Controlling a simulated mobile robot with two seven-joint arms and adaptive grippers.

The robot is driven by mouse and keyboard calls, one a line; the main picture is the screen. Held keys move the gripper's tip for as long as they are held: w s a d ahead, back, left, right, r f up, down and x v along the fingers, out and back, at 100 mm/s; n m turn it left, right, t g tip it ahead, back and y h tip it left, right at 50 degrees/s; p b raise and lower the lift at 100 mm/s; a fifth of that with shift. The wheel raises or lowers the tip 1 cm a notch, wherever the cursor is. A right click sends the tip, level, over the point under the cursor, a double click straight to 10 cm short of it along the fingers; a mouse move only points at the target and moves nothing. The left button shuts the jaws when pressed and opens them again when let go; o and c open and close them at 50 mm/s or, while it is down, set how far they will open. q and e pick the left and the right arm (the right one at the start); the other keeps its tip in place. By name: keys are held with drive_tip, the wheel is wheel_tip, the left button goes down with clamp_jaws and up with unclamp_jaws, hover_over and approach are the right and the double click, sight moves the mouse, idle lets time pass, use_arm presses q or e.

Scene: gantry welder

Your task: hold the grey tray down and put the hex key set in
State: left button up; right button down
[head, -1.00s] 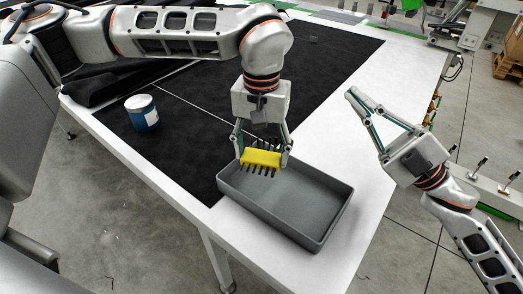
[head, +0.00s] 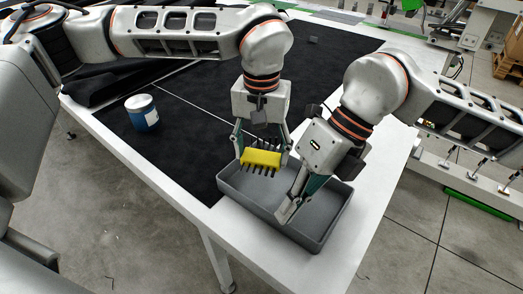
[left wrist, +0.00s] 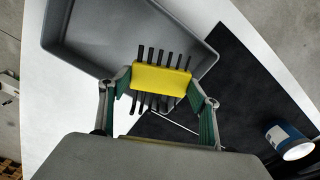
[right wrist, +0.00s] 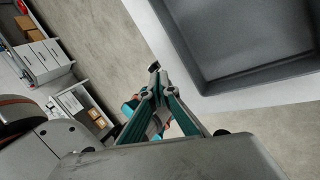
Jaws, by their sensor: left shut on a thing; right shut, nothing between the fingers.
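The yellow hex key set (head: 261,158), with its dark keys sticking out on both sides, is between the fingers of my left gripper (head: 262,160), which is shut on it. It is held above the back left part of the grey tray (head: 252,213). The left wrist view also shows the set (left wrist: 161,80) in front of the tray (left wrist: 105,38). My right gripper (head: 288,211) is shut and empty, pointing down by the tray's front wall. In the right wrist view its fingers (right wrist: 154,80) are beside the tray's rim (right wrist: 197,75); I cannot tell whether they touch it.
The tray stands on the white table (head: 345,240) near its front right corner, partly by the black mat (head: 190,140). A blue can with a white label (head: 142,113) stands on the left of the mat. The tray's interior looks empty.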

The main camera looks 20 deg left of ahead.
sight(262, 182)
drive_tip(key=w+d+m+t+h, duration=0.1)
drive_tip(key=w+d+t+h, duration=0.3)
drive_tip(key=w+d, duration=0.3)
drive_tip(key=shift+w+a+f, duration=0.1)
drive_tip(key=shift+f, duration=1.15)
drive_tip(key=shift+w+a+f, duration=0.15)
drive_tip(key=shift+f, duration=1.05)
drive_tip(key=shift+w+a+f, duration=0.1)
drive_tip(key=shift+f, duration=1.15)
drive_tip(key=shift+f, duration=0.85)
use_arm(q)
drive_tip(key=shift+f, duration=0.85)
drive_tip(key=shift+f, duration=0.35)
drive_tip(key=shift+f, duration=1)
use_arm(e)
drive_tip(key=shift+s, duration=0.1)
use_arm(q)
drive_tip(key=shift+f, duration=0.35)
drive_tip(key=shift+f, duration=0.9)
use_arm(e)
drive_tip(key=shift+f, duration=0.1)
